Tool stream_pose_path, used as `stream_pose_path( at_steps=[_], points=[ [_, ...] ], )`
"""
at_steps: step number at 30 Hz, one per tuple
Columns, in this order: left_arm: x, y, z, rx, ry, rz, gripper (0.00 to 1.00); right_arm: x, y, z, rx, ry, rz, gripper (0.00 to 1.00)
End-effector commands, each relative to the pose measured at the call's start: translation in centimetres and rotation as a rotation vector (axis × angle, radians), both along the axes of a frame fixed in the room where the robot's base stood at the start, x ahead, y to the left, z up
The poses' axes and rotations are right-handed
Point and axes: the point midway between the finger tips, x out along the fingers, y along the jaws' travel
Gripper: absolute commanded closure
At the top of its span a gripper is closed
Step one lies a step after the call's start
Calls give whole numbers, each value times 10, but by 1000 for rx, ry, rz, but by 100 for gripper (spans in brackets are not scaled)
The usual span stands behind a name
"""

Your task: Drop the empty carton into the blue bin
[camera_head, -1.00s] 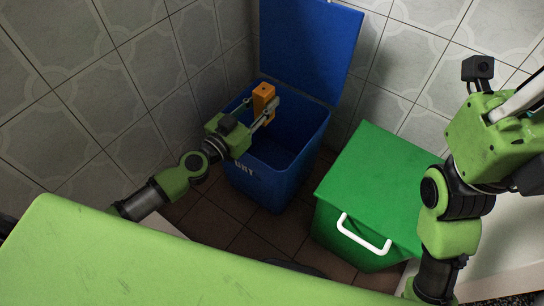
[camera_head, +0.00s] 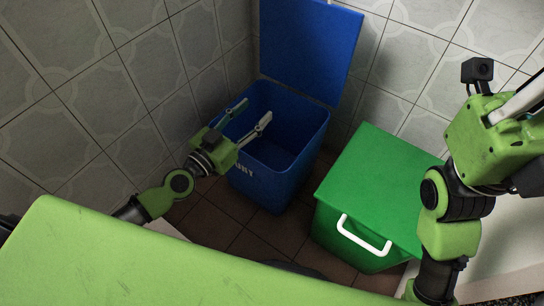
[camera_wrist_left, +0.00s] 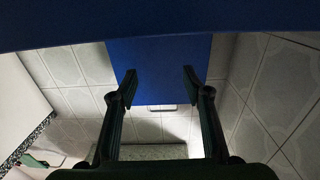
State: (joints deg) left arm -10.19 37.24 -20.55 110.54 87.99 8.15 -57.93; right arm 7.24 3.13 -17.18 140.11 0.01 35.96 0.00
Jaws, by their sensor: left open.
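The blue bin (camera_head: 276,172) stands open in the corner with its lid (camera_head: 308,45) raised against the wall. My left gripper (camera_head: 254,113) is open and empty at the bin's left side, its fingers spread over the opening. In the left wrist view the two fingers (camera_wrist_left: 159,73) are apart with nothing between them, and a blue panel (camera_wrist_left: 165,52) lies beyond them. The orange carton is not seen in either view now; the lower inside of the bin is partly hidden. Part of my right gripper (camera_head: 518,98) shows at the right edge, its fingertips not clear.
A green bin (camera_head: 375,185) with a shut lid and a white handle (camera_head: 363,235) stands right of the blue bin. Tiled walls (camera_head: 130,75) close in behind and to the left. Brown floor tiles (camera_head: 275,232) show between and in front of the bins.

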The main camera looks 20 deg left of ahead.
Motion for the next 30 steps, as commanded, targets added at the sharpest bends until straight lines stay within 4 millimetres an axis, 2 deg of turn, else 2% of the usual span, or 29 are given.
stream_pose_path(
  at_steps=[6,12,18,30],
  points=[
    [-37,14,-2,7,5,-4,55,0,0,0,0,0,0,100],
    [-59,23,-1,2,2,-2,55,0,0,0,0,0,0,100],
    [-66,26,0,0,0,-2,55,0,0,0,0,0,0,100],
    [-66,26,1,0,-1,-1,55,0,0,0,0,0,0,100]
  ],
)
